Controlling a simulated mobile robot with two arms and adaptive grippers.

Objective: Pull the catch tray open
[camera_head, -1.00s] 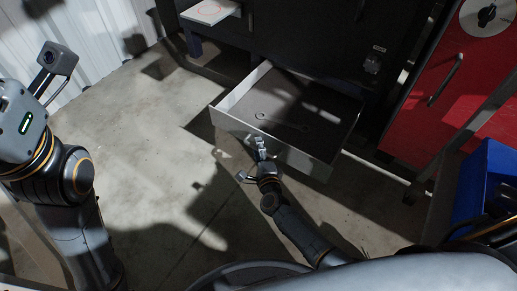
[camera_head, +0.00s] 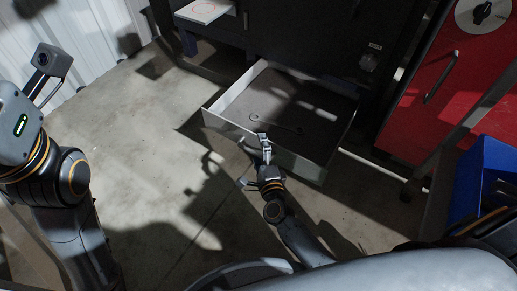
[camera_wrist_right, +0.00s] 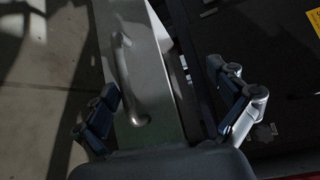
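The catch tray (camera_head: 302,164) stands pulled out from the dark machine, its inside showing. In the right wrist view its pale front edge (camera_wrist_right: 152,58) runs between my fingers, with a bar handle (camera_wrist_right: 121,72) on its outer face. My right gripper (camera_head: 264,146) is at the tray's front, near the middle. In the wrist view my right gripper (camera_wrist_right: 165,82) has its fingers wide apart, one on each side of the front edge and handle; neither clearly touches.
A wrench-like tool (camera_head: 276,124) lies in the tray. A red cabinet (camera_head: 452,92) and a blue bin (camera_head: 484,180) stand at the right. The concrete floor (camera_head: 145,150) left of the tray is clear.

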